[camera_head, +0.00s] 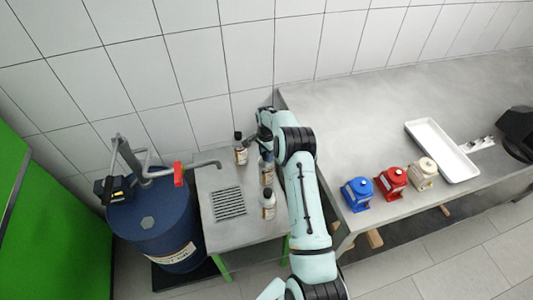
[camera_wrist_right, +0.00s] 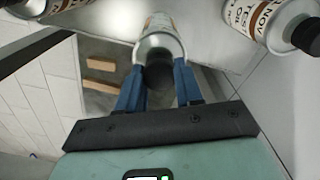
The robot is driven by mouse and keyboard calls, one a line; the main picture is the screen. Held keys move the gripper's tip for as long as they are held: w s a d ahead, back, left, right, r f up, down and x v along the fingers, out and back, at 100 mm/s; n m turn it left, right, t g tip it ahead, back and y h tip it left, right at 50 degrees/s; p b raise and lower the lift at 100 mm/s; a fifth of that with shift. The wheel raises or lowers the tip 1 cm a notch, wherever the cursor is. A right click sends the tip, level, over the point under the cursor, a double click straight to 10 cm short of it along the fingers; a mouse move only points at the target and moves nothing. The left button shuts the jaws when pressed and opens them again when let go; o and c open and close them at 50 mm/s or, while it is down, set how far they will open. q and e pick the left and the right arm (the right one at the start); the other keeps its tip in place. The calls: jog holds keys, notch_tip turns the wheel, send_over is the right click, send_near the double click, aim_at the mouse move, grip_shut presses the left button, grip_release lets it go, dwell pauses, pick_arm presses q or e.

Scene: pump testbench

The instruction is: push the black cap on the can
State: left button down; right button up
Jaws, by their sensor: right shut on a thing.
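In the right wrist view, the black cap (camera_wrist_right: 159,76) is between the two blue fingers of my right gripper (camera_wrist_right: 160,84), which is shut on it. The can (camera_wrist_right: 160,45) with a silvery top is directly beyond the cap. The cap covers the middle of that top; I cannot tell whether it is seated. In the head view, this can (camera_head: 267,172) is the middle one of three on the small table, with my right gripper (camera_head: 266,142) at its top, partly hidden by the arm. My left gripper is not in view.
A metal grate (camera_head: 229,203) and blue drum (camera_head: 152,228) are left. Blue, red and cream containers and a white tray (camera_head: 440,150) occupy the right bench.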

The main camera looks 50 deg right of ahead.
jog(key=shift+f, duration=0.15)
jog(key=o, duration=1.7)
jog(key=shift+r, duration=1.4)
jog(key=shift+r, duration=2.1)
